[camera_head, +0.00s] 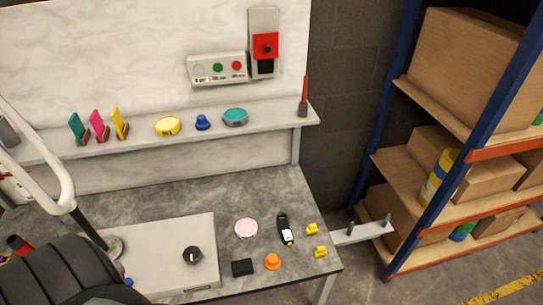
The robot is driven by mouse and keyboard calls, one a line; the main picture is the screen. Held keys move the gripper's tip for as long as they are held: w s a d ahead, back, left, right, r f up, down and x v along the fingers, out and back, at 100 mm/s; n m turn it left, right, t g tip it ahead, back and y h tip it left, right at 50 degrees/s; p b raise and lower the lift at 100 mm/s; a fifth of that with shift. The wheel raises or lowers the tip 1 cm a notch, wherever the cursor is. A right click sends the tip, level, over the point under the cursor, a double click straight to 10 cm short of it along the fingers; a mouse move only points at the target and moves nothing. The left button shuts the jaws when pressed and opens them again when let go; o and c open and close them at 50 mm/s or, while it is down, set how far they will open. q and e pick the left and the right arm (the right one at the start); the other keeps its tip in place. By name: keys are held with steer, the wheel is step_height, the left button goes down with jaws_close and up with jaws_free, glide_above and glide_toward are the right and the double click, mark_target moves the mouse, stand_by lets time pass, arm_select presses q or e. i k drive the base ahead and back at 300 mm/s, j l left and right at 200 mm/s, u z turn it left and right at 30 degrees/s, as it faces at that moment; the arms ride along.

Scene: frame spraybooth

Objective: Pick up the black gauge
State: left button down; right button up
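The black gauge (286,230) is a slim handheld device with a small white face and a yellowish tip. It lies on the grey workbench (180,200), towards its right end. A pale pink round lid (246,228) lies to its left and two small yellow pieces (312,229) lie to its right. Nothing covers the gauge. Neither of my grippers can be made out in the head view, and nothing touches the gauge.
A black block (242,267) and an orange knob (272,262) lie in front of the gauge. A light panel with a black knob (192,255) is at left. A white curved tube (40,150) and a dark ribbed shape (65,275) fill the lower left. Shelving (415,180) stands right.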

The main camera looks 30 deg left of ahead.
mark_target(284, 229)
steer(key=u, duration=0.9)
